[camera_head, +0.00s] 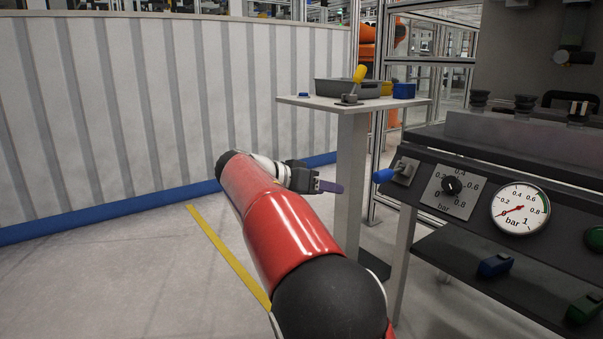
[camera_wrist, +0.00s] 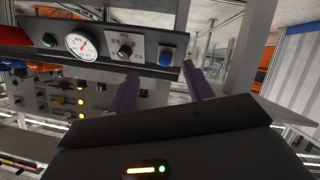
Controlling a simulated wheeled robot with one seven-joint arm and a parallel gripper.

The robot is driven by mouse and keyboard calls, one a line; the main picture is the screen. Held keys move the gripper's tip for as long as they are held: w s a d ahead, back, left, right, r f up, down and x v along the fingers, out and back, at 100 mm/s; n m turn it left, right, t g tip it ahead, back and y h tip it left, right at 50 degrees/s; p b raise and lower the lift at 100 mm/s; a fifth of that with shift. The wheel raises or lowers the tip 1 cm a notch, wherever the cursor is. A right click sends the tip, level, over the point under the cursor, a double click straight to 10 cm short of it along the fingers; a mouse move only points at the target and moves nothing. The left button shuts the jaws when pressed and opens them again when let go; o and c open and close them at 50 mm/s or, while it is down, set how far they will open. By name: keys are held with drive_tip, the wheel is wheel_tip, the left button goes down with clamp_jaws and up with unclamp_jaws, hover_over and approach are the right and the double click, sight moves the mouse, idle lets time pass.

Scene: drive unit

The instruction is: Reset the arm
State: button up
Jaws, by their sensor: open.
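My red arm reaches forward across the middle of the head view. My gripper (camera_head: 331,187) is at its far end, pointing right, in front of the small table's post and left of the blue-handled lever (camera_head: 386,175). A gap shows between gripper and lever. In the wrist view my gripper (camera_wrist: 160,70) shows two purple fingers spread apart with nothing between them.
A small table (camera_head: 312,101) bears a grey tray (camera_head: 340,87), a yellow-handled lever (camera_head: 359,74) and a blue box (camera_head: 404,90). The bench (camera_head: 470,158) stands at right, with a shelf (camera_head: 455,262) below. A corrugated wall (camera_head: 150,100) stands at left; the floor (camera_head: 110,265) before it is clear.

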drive_tip(key=s+d+n+g+y+p, duration=0.2)
drive_tip(key=s+d+n+y+p, duration=0.3)
drive_tip(key=s+d, duration=0.75)
drive_tip(key=s+a+f+n+y+p, duration=0.1)
drive_tip(key=s+f+y+p, duration=0.1)
drive_tip(key=s, duration=0.9)
drive_tip(key=s+f+n+t+y+p, duration=0.1)
drive_tip(key=s+f+y+p, duration=0.2)
drive_tip(key=s, duration=0.9)
drive_tip(key=shift+s+a+f+n+y, duration=0.3)
drive_tip(key=shift+a+n+y, duration=0.1)
drive_tip(key=shift+y, duration=0.5)
drive_tip(key=shift+r, duration=0.1)
drive_tip(key=shift+c, duration=0.2)
